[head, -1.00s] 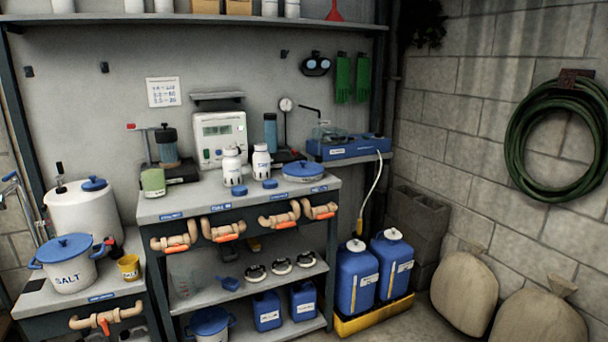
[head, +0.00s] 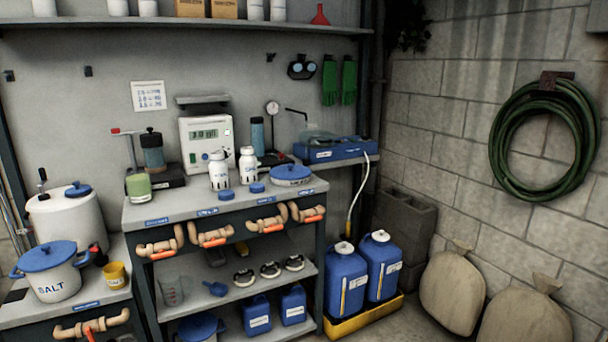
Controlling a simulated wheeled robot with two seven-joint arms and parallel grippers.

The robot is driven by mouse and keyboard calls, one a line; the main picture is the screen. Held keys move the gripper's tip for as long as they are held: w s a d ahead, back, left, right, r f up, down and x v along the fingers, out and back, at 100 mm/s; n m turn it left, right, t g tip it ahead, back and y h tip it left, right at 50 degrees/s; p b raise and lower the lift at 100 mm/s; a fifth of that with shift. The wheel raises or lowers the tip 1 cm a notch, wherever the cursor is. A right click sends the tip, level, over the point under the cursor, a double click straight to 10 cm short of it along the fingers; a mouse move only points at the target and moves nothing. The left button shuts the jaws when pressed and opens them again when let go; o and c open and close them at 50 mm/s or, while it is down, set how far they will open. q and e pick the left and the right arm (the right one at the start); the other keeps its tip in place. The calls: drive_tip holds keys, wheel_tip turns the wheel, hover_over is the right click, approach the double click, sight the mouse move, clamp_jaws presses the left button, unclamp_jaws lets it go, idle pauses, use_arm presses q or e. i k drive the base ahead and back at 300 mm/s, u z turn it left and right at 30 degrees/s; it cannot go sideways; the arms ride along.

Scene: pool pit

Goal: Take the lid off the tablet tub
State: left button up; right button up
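A low, wide tub with a blue lid (head: 291,172) sits at the right end of the middle bench. The lid is on, and the small label on its side is too small to read. A white pot marked SALT (head: 55,285) with a blue lid (head: 48,255) stands on the lower bench at left. Another blue-lidded tub (head: 200,327) is partly cut off on the bottom shelf. I cannot tell from the labels which one holds tablets. Neither of my grippers shows in the head view.
Two white bottles (head: 219,172) stand left of the low tub, with blue caps (head: 257,188) in front. Pipe handles (head: 267,223) stick out from the bench front.

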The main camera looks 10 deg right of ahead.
sight(290, 172)
drive_tip(key=z, duration=0.85)
drive_tip(key=i, duration=2.45)
drive_tip(key=u, duration=1.85)
